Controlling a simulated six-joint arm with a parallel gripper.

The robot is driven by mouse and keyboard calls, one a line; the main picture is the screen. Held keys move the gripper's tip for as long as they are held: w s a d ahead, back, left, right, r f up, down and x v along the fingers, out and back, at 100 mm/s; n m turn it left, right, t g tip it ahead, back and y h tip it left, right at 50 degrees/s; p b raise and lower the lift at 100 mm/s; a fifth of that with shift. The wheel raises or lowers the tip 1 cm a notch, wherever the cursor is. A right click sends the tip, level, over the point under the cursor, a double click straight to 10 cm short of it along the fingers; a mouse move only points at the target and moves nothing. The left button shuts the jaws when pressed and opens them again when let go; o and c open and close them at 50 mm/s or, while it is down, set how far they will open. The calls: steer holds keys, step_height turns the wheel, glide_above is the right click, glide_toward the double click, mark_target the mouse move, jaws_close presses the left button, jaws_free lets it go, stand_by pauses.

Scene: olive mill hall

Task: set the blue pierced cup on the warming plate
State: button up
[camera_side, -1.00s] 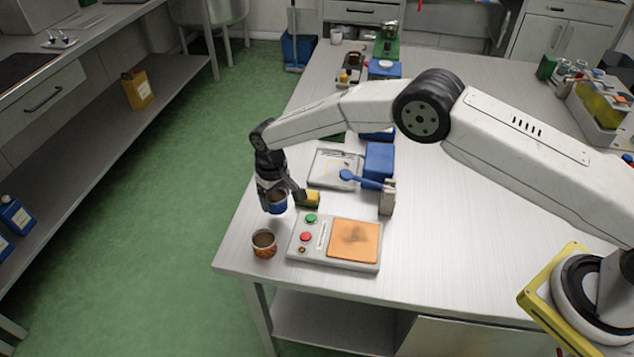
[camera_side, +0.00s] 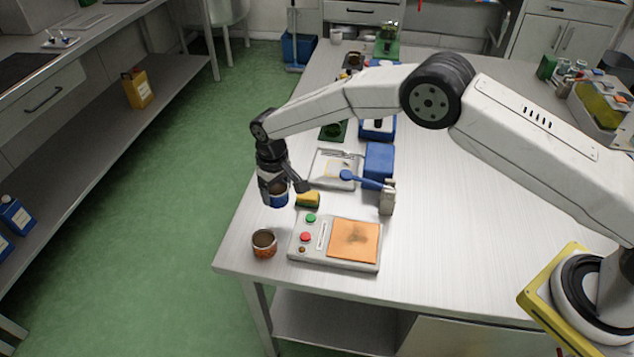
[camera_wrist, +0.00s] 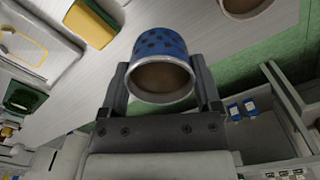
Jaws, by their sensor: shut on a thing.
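The blue pierced cup (camera_side: 278,200) is between the two fingers of my gripper (camera_side: 281,194), off the table's left edge region. In the wrist view the cup (camera_wrist: 165,48) shows dark spots on its blue wall, a pale rim and a brownish inside; my gripper (camera_wrist: 160,72) is shut on its sides. The warming plate (camera_side: 353,242) is an orange square on a grey housing with green and red buttons, to the right of and nearer than the cup. Nothing stands on it.
An orange patterned cup (camera_side: 264,244) stands left of the housing. A yellow and dark sponge (camera_side: 308,200) lies just behind the housing. A blue box (camera_side: 379,160) with a blue-handled tool (camera_side: 360,181) and a pale tray (camera_side: 334,168) are behind. The table's right middle is clear.

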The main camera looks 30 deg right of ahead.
steer(key=shift+s+d+r, duration=0.15)
steer(key=shift+s+d, duration=0.25)
steer(key=shift+s, duration=0.05)
steer(key=s+d, duration=0.3)
steer(key=s, duration=0.2)
steer(key=s+d+r, duration=0.1)
steer(key=s+d, duration=0.2)
steer(key=s, duration=0.2)
steer(key=s+d+r, duration=0.1)
steer(key=s+d, duration=0.2)
steer(key=s, duration=0.3)
steer(key=shift+d, duration=0.2)
steer(key=shift+f, duration=0.1)
steer(key=shift+f, duration=2.5)
steer(key=shift+f, duration=0.35)
steer(key=o, duration=0.8)
steer(key=shift+c, duration=0.2)
